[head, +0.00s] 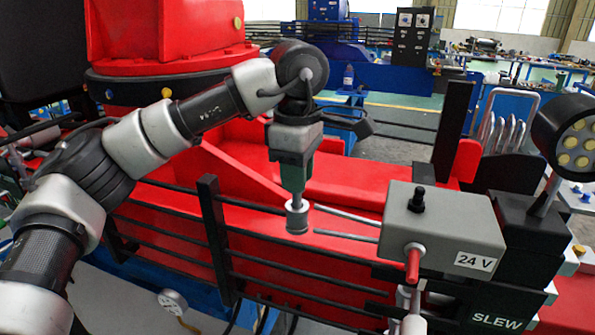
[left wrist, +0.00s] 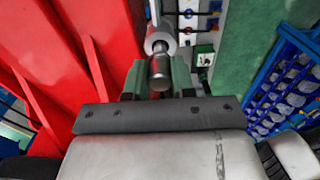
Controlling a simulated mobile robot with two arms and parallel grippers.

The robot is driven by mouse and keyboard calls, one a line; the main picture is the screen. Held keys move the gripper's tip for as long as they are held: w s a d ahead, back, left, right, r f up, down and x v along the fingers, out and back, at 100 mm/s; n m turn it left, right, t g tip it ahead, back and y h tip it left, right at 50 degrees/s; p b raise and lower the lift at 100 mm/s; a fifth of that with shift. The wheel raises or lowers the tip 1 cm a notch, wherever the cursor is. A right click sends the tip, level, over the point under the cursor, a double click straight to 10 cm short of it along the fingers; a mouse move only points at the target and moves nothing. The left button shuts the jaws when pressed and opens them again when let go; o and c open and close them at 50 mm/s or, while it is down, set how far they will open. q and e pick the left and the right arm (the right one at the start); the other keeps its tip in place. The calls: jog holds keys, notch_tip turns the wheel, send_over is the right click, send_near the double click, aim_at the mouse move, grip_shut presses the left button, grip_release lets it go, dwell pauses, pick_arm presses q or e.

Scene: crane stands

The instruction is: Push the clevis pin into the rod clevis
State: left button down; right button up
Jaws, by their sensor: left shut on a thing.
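My left gripper (head: 295,190) points down in front of the red machine, its green fingers shut on the clevis pin. In the left wrist view, the dark metal pin (left wrist: 160,72) stands between the green fingers of that gripper (left wrist: 157,78). Its far end meets a wider light-grey round part (left wrist: 160,40), which may be the rod clevis. In the head view a silver cylinder (head: 297,217) shows just below the fingertips. I cannot tell how deep the pin sits, as the fingers and the round part hide it. My right gripper is not in view.
A grey box (head: 445,228) marked 24 V, with a black knob and a red lever (head: 413,263), stands right of the gripper. Two thin rods lie between them. Black rails (head: 330,275) run below, and a round lamp (head: 567,138) stands at far right.

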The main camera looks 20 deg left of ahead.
pick_arm(q)
jog(key=shift+f+b, duration=1.05)
jog(key=shift+f, duration=0.5)
jog(key=c, duration=0.9)
grip_release()
jog(key=shift+r, duration=0.1)
jog(key=shift+o, duration=0.2)
jog(key=shift+r+p, duration=1.85)
jog(key=shift+r, duration=0.65)
